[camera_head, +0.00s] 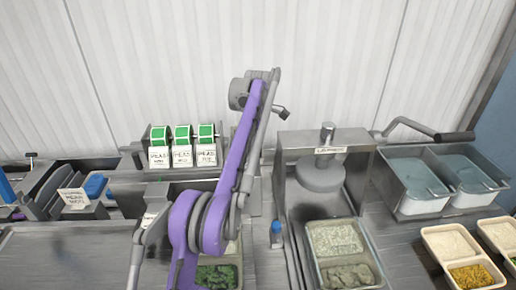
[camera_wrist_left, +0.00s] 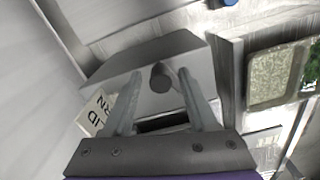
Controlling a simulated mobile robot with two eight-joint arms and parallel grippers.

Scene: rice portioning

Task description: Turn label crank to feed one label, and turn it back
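The label dispenser (camera_head: 183,155) stands against the back wall in the head view, with three green-edged label rolls and white cards below them. A small grey part (camera_head: 136,155) juts from its left end; I cannot tell whether this is the crank. My purple left arm (camera_head: 236,150) rises just right of the dispenser, and its fingertips cannot be made out in the head view. In the left wrist view my left gripper (camera_wrist_left: 160,95) is open. Its fingers are on either side of a dark round knob (camera_wrist_left: 160,78) in front of a grey block (camera_wrist_left: 185,62), with gaps showing. My right gripper is not in view.
A press (camera_head: 325,145) stands right of my arm, with a tray (camera_head: 312,225) of pale food before it. A small blue-capped bottle (camera_head: 276,236) is left of that tray. Blue-grey basins (camera_head: 420,210) stand at the right.

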